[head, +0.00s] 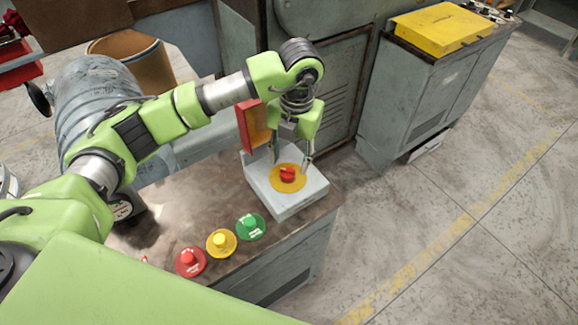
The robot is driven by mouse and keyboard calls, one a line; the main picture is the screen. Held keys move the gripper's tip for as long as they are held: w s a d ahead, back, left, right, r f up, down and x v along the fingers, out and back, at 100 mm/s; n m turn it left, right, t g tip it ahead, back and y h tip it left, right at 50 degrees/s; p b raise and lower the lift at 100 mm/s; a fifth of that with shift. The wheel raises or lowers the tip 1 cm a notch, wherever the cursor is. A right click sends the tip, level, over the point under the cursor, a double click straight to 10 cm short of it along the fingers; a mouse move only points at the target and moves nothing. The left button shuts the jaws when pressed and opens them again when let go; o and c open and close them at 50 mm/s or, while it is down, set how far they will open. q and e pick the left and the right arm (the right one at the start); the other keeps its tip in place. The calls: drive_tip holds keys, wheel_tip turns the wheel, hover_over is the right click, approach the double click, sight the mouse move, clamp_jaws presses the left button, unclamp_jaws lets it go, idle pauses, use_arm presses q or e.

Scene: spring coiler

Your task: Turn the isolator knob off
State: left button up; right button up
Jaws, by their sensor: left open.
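The red isolator knob (288,174) sits on a round yellow plate (275,184) on top of a light grey box (293,205). The box stands at the back right corner of a brown-topped bench. My left gripper (291,167) points down above the box, with its fingers open on either side of the knob. I cannot tell whether the fingers touch the knob. My right gripper is not in view.
Red (190,261), yellow (220,242) and green (250,226) push buttons stand in front of the box. An orange-red panel (251,126) is just behind the gripper. A grey cabinet (405,110) stands at the right. The floor right of the bench is clear.

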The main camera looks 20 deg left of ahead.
sight(292, 172)
use_arm(q)
wheel_tip(292, 172, up, 7)
drive_tip(key=shift+d+r, duration=0.2)
drive_tip(key=shift+d, duration=0.05)
drive_tip(key=shift+s+f, duration=0.1)
idle(0.4)
